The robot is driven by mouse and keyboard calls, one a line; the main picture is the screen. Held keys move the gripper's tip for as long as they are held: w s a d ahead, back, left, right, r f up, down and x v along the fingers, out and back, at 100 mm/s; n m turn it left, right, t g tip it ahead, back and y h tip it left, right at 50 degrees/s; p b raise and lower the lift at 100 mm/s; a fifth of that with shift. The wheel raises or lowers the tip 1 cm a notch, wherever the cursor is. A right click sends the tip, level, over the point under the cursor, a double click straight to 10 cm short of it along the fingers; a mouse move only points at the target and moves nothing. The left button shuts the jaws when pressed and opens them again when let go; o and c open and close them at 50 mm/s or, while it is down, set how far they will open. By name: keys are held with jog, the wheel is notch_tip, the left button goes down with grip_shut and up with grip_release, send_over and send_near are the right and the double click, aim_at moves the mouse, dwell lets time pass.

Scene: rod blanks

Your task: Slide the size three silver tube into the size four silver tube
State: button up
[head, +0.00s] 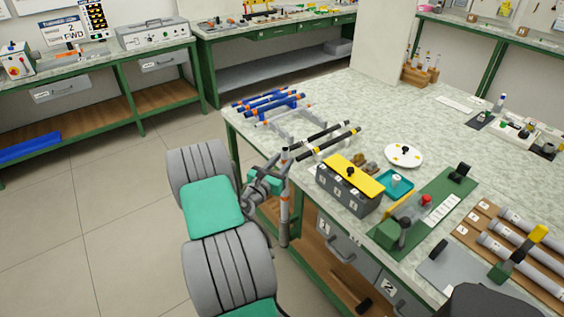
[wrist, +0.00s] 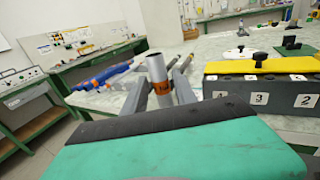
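A silver tube (head: 284,212) with orange bands stands upright in my gripper (head: 277,182), just off the near left edge of the table. In the wrist view its open top (wrist: 155,66) and an orange band (wrist: 160,88) show between the two grey fingers of my gripper (wrist: 160,96), which looks shut on it. The size mark on the band is too small to read. A thin silver tube (head: 270,122) with orange marks appears to lie on the rack, in front of blue tubes. I cannot tell its size.
The grey rack (head: 290,128) on the table holds blue tubes (head: 268,102) and black tubes (head: 322,138). A numbered grey box with a yellow lid (head: 355,172) stands right of my gripper. Grey cylinders (head: 512,255) lie on numbered wooden boards at the right.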

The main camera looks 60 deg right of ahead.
jog(key=shift+o, duration=1.4)
jog(key=shift+a, duration=0.1)
jog(key=a+b, duration=0.1)
jog(key=a, duration=0.6)
jog(key=shift+a, duration=0.35)
jog(key=shift+w, duration=0.1)
